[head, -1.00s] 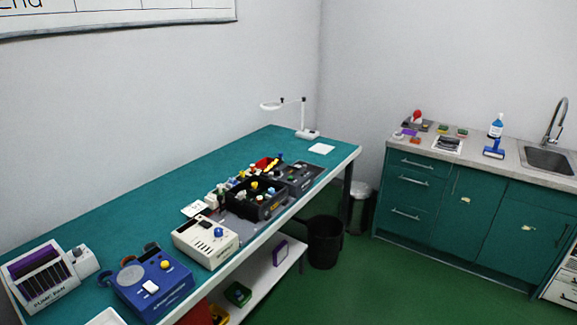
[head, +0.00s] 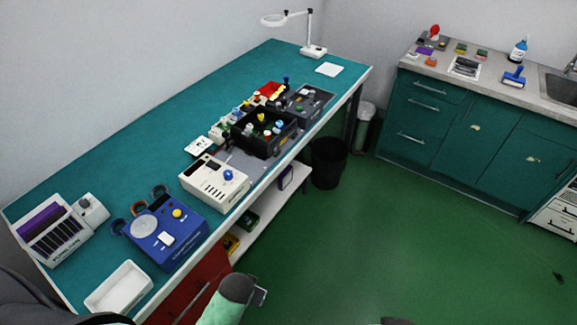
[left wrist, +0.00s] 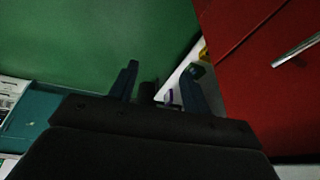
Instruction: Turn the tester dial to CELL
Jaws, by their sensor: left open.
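A cream tester box (head: 213,184) with a dark display, small buttons and a blue dial (head: 228,175) sits near the front edge of the bench in the head view. The dial's markings are too small to read. My left gripper (left wrist: 158,88) shows in the left wrist view with its two dark fingers apart and nothing held between them. It is beside the red drawer front and over the green floor, away from the tester. My arm shows at the bottom of the head view, below the bench edge. My right gripper is not in view.
A blue box (head: 165,232) with a yellow knob stands left of the tester. A white tray (head: 119,288) lies at the near end. A black bin (head: 151,0) is not on the bench; dark crates (head: 263,132) stand beyond the tester. The rear bench strip is clear.

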